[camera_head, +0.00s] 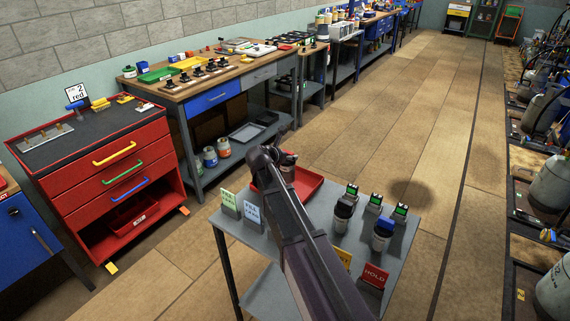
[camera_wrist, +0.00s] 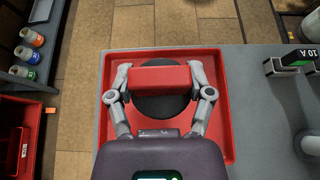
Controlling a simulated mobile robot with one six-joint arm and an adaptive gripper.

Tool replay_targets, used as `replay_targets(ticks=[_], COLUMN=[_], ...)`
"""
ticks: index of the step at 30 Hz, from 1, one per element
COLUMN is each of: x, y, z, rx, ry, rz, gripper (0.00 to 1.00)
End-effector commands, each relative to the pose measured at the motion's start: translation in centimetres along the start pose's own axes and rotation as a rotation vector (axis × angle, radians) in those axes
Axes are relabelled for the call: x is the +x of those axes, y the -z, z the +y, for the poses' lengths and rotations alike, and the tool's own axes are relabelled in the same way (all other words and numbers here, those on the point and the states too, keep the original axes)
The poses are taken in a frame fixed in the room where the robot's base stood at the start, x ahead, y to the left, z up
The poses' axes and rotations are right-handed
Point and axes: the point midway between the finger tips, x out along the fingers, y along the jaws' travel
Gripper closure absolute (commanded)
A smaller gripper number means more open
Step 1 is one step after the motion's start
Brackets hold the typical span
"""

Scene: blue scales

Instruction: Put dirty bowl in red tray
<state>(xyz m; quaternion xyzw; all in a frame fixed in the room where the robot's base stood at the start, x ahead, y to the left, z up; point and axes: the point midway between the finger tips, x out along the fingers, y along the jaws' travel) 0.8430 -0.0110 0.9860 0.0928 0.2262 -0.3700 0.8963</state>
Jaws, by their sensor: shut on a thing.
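The red tray (camera_head: 309,184) lies on the small grey cart, partly hidden behind my arm in the head view. In the wrist view the red tray (camera_wrist: 226,125) spreads under and around my gripper. My gripper (camera_wrist: 164,82) is shut on a red block-shaped piece (camera_wrist: 160,77), one finger at each end. A dark round thing (camera_wrist: 160,106) shows right under this piece, within the tray's outline. I cannot tell whether the two are one object, whether either is the dirty bowl, or whether it touches the tray floor. In the head view my gripper is mostly hidden by my arm.
The grey cart (camera_head: 258,240) also carries dark jars (camera_head: 342,215), small green-screened devices (camera_head: 375,203), a red HOLD sign (camera_head: 374,276) and label cards (camera_head: 252,212). A red drawer cabinet (camera_head: 110,165) and a long workbench (camera_head: 210,90) stand left and behind. Open floor lies beyond the cart.

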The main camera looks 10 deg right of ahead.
Motion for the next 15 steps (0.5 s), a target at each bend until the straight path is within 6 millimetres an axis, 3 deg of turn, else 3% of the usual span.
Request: replay_targets(ticks=[6,15], x=[1.0,1.1], y=[1.9,2.0], z=[0.0,-0.1], rx=[0.0,0.0], ry=[0.0,0.001], rz=[-0.001,-0.001], gripper=[0.94,0.94])
